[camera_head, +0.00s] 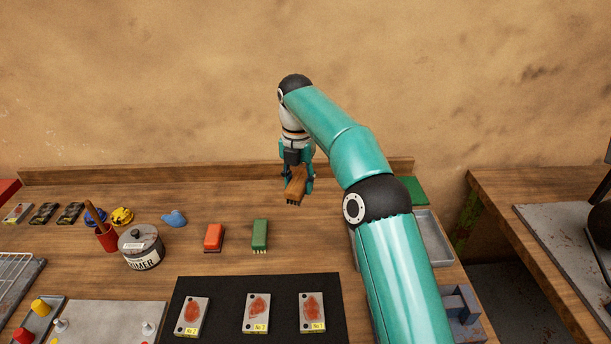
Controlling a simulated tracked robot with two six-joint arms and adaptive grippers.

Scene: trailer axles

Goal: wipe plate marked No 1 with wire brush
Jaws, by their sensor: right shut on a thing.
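Three grey plates with rusty orange patches and yellow labels lie in a row on a black mat (225,287). The label of the right plate (312,309) seems to read No 1. The middle plate (257,310) seems to read No 3 and the left plate (192,314) No 2; the print is small. My right gripper (299,184) is shut on a wooden-backed brush (295,183), apparently the wire brush, near the back of the bench, well behind the plates. My left gripper is out of view.
A red brush (213,236) and a green brush (260,234) stand between the held brush and the mat. A primer tin (141,247) and a red pot (107,239) stand left. My right arm covers part of a metal tray (433,242). The bench's back centre-left is clear.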

